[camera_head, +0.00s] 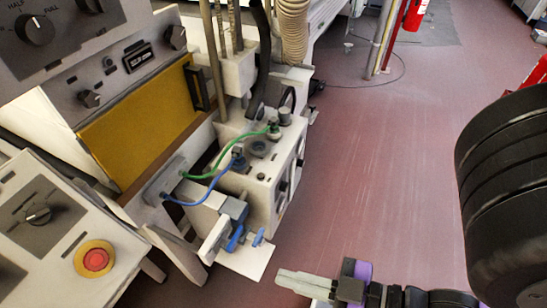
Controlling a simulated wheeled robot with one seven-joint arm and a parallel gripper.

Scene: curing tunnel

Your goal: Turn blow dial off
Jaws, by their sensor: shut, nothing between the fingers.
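A black dial (35,29) with HALF and FULL marked around it sits on a dark panel at the top left, partly cut off by the frame. No word "blow" is readable, and its exact setting is unclear. A smaller black dial (38,213) sits on a dark plate on the left box. Its labels are too small to read. My gripper (282,277) is low in the picture, right of the machine, over the floor. Its pale fingers are shut and empty, pointing left. It is well apart from both dials.
A red button on a yellow ring (95,260) is on the left box. A yellow panel (140,123) stands behind it. A white unit (262,170) with green and blue cables and a blue clamp (236,238) lies between. Reddish floor (390,130) is open to the right.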

